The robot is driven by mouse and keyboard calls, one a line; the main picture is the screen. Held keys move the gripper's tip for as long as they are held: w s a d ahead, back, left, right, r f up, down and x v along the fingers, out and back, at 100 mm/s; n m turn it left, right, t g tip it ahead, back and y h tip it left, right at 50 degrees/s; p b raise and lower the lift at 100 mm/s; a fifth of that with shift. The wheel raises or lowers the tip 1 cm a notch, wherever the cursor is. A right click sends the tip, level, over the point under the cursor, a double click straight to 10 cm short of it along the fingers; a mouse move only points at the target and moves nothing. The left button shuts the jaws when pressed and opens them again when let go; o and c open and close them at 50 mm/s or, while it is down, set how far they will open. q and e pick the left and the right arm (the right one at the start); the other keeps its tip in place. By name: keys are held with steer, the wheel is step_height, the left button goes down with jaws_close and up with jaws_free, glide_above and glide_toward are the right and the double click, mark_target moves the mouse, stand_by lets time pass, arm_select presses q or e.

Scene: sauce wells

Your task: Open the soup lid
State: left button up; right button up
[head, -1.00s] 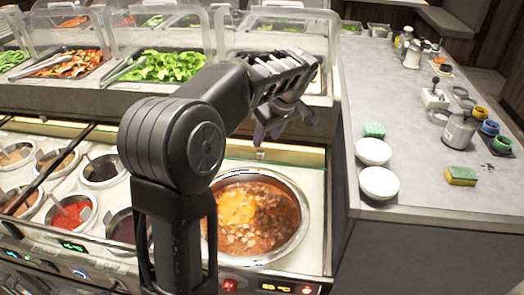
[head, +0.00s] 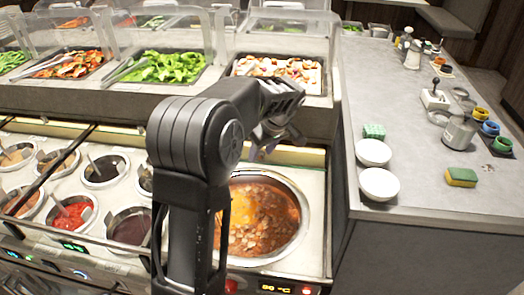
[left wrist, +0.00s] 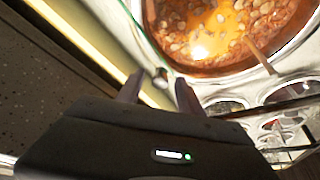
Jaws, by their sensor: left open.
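The soup well (head: 298,190) is a round steel-rimmed pot of orange-red soup at the front of the counter. The soup shows plainly; I cannot tell whether a clear lid covers it. My left gripper (head: 264,150) hangs open just behind the pot's back rim, partly hidden by my arm. In the left wrist view, my two fingers (left wrist: 158,88) stand apart, with a small grey knob (left wrist: 160,77) between or just beyond them. Contact with it cannot be told. The soup well (left wrist: 205,68) fills the upper right there. My right gripper is out of view.
Smaller sauce wells (head: 72,212) with ladles lie to the left. Clear-hooded salad trays (head: 165,67) stand behind. On the grey counter (head: 415,120) at right are white bowls (head: 379,185), a sponge (head: 461,177) and several jars. A rod (left wrist: 258,55) crosses the pot rim.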

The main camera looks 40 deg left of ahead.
arm_select(q)
steer(key=shift+c, duration=0.2)
jaws_close()
stand_by(0.3)
stand_by(1.0)
